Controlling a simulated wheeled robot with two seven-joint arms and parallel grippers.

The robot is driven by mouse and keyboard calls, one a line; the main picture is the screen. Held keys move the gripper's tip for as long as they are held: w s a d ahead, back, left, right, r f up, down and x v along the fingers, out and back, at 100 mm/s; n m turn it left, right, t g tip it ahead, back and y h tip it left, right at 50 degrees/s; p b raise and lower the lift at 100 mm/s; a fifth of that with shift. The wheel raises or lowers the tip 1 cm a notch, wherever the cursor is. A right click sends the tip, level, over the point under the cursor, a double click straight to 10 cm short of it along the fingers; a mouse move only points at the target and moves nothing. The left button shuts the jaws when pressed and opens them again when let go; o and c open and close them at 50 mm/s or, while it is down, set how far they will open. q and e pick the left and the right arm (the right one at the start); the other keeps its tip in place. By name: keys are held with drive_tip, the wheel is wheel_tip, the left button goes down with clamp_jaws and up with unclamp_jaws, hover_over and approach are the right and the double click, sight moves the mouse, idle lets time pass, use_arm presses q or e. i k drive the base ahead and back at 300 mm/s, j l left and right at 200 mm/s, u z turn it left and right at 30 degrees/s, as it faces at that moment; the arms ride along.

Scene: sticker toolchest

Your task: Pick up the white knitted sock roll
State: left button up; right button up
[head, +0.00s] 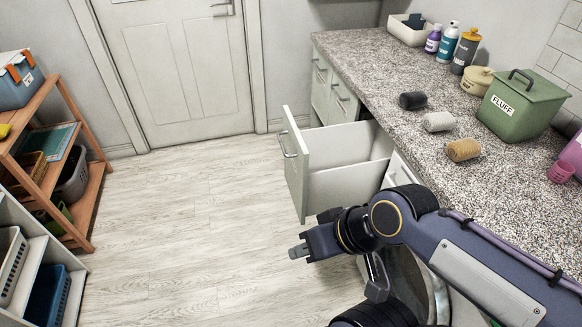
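The white knitted sock roll (438,121) lies on the speckled countertop (390,75), between a black roll (413,100) and a tan roll (462,150). Nothing touches it. My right gripper (298,251) is over the floor in front of the counter, below and left of the sock roll and well apart from it. It points left. I see its fingers from the side, so I cannot tell whether they are open or shut; no object shows at their tips. My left gripper is not in view.
An open white drawer (340,186) juts from the counter front, just beyond my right gripper. A green FLUFF bin (522,105), a small cream pot (477,80) and several bottles stand behind the rolls. A wooden shelf (75,205) is at left. The middle floor is clear.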

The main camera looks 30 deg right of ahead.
sight(441, 121)
drive_tip(key=z, duration=2.15)
